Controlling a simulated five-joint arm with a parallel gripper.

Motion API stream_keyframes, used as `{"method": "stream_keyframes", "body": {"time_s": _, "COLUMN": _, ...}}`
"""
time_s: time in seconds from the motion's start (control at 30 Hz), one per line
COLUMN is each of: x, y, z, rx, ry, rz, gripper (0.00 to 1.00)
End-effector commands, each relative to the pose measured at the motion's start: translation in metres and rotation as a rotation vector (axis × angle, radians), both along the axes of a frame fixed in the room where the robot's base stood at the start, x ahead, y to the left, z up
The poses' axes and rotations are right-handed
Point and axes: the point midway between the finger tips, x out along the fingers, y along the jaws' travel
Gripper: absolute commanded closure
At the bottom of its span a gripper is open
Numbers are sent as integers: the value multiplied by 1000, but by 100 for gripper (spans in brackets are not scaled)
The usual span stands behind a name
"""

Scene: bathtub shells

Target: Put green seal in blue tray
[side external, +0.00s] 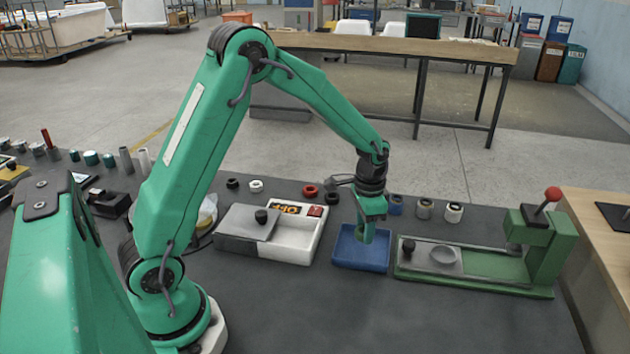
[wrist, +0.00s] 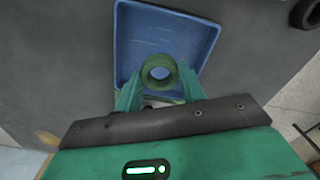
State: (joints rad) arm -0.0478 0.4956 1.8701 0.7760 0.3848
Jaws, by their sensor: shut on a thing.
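The green seal (wrist: 159,63) is a thick ring. My gripper (wrist: 157,88) is shut on it, with one finger at each side, as the wrist view shows. The blue tray (side external: 345,259) is a shallow square tray on the dark bench. In the side view my gripper (side external: 365,232) points down over the tray. In the wrist view the tray (wrist: 130,40) lies behind the seal, and the seal overlaps its inside. I cannot tell whether the seal touches the tray floor. In the side view the seal is hard to tell from the green fingers.
A white and grey unit with a display (side external: 270,235) stands left of the tray. A green press with a red knob (side external: 540,245) stands close on its right. Red (side external: 310,191) and black rings and several small cylinders (side external: 424,209) lie behind. The bench in front is clear.

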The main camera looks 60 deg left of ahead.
Motion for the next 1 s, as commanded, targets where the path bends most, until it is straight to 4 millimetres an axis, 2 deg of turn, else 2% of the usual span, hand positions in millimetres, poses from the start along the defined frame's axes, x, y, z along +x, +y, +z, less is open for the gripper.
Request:
{"method": "stream_keyframes", "body": {"time_s": 0.23, "x": 0, "y": 0, "z": -6, "rx": 0, "ry": 2, "rz": 0, "gripper": 82}}
{"method": "stream_keyframes", "body": {"time_s": 0.57, "x": 0, "y": 0, "z": -38, "rx": 0, "ry": 1, "rz": 0, "gripper": 82}}
{"method": "stream_keyframes", "body": {"time_s": 1.0, "x": 0, "y": 0, "z": -42, "rx": 0, "ry": 0, "rz": 0, "gripper": 82}}
